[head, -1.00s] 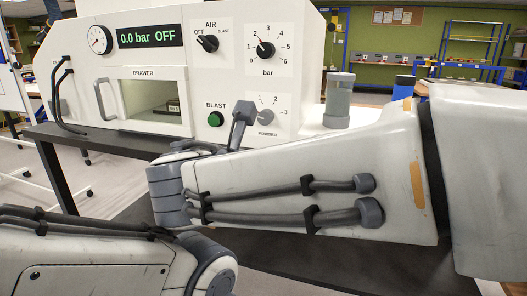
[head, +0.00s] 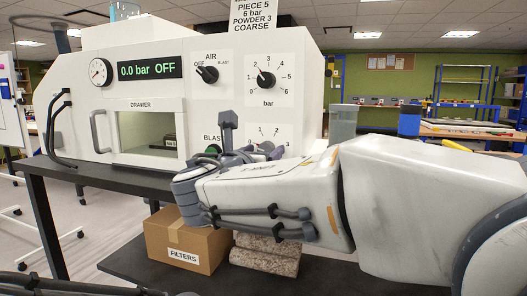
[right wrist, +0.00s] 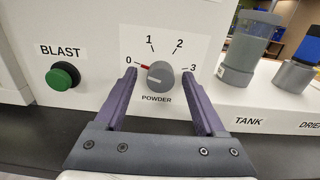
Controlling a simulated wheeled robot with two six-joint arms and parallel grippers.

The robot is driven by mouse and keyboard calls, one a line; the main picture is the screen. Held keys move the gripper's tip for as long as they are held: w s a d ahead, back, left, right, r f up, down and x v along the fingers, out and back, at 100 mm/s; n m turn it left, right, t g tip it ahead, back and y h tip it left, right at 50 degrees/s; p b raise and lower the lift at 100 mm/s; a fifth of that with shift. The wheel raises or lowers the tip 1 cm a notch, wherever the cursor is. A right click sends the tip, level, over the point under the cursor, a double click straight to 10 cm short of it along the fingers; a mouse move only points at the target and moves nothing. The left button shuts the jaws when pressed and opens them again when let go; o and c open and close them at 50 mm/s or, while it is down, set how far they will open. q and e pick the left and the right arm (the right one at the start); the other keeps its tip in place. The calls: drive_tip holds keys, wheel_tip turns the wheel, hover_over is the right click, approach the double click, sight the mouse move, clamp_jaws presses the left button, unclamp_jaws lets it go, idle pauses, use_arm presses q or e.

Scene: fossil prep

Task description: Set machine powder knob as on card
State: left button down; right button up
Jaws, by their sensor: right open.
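The grey powder knob (right wrist: 160,75) sits on the white blasting machine (head: 300,60). In the right wrist view its red pointer is at 0, on a scale from 0 to 3. My right gripper (right wrist: 159,78) is open, one finger on each side of the knob; I cannot tell whether they touch it. In the head view my right gripper (head: 262,152) largely hides the knob. The card (head: 256,14) above the machine reads piece 5, 6 bar, powder 3, coarse; its top edge is cut off. My left gripper is out of view.
The green blast button (right wrist: 62,77) is left of the powder knob. The grey tank (right wrist: 243,50) stands to its right. Above are the air switch (head: 207,74) at off and the bar knob (head: 264,80). A filters box (head: 183,240) and stone slabs (head: 264,258) are below the machine.

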drive_tip(key=shift+w+d, duration=0.1)
drive_tip(key=shift+w, duration=0.15)
clamp_jaws()
